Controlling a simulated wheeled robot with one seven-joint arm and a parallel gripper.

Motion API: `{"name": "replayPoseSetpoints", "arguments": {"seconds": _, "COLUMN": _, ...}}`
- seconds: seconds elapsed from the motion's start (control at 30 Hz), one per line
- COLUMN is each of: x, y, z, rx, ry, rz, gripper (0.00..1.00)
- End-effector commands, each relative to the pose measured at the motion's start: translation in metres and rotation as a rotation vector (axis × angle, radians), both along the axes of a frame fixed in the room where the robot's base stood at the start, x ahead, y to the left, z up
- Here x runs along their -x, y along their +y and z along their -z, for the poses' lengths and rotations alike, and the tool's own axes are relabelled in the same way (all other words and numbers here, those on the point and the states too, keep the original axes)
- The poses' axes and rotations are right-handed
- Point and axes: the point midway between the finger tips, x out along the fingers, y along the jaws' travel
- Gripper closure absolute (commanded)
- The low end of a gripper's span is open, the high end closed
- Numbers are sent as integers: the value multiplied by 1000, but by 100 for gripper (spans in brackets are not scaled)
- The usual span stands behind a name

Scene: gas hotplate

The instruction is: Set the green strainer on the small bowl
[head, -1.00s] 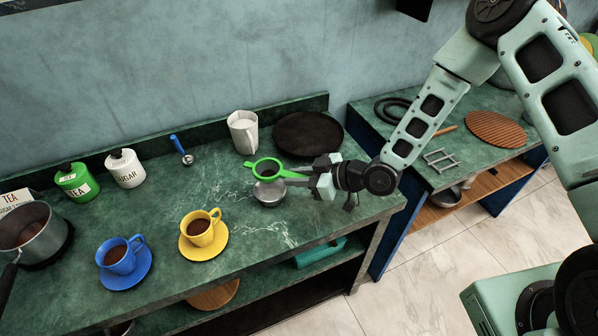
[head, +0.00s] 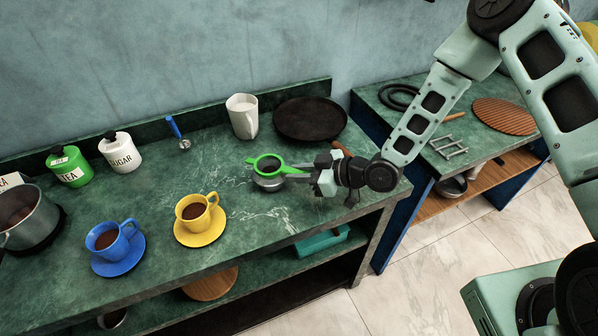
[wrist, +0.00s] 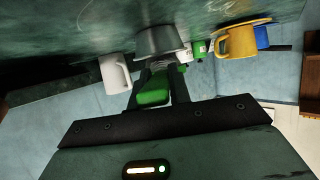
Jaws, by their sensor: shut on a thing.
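The green strainer (head: 279,162) has its ring directly over the small metal bowl (head: 268,185) in the head view. The ring looks level and very close to the bowl's rim; I cannot tell whether they touch. My gripper (head: 303,173) is to the right of the bowl, shut on the strainer's handle. In the wrist view the strainer's green handle (wrist: 153,93) is between my fingers (wrist: 153,88), and the grey bowl (wrist: 160,41) shows just beyond. The ring is mostly hidden there.
A white pitcher (head: 241,115) and a dark round plate (head: 309,118) stand behind the bowl. A yellow cup (head: 194,213) on a saucer is to the left, then a blue cup (head: 108,243). The counter between the yellow cup and the bowl is clear.

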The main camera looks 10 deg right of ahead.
Motion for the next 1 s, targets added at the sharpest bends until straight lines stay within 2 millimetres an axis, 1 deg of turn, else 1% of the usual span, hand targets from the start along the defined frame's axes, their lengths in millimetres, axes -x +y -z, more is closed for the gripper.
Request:
{"name": "replayPoseSetpoints", "arguments": {"seconds": 0.03, "x": 0, "y": 0, "z": 6, "rx": 0, "ry": 0, "rz": 0, "gripper": 100}}
{"name": "replayPoseSetpoints", "arguments": {"seconds": 0.13, "x": 0, "y": 0, "z": 10, "rx": 0, "ry": 0, "rz": 0, "gripper": 100}}
{"name": "replayPoseSetpoints", "arguments": {"seconds": 0.63, "x": 0, "y": 0, "z": 11, "rx": 0, "ry": 0, "rz": 0, "gripper": 100}}
{"name": "replayPoseSetpoints", "arguments": {"seconds": 1.0, "x": 0, "y": 0, "z": 18, "rx": 0, "ry": 0, "rz": 0, "gripper": 100}}
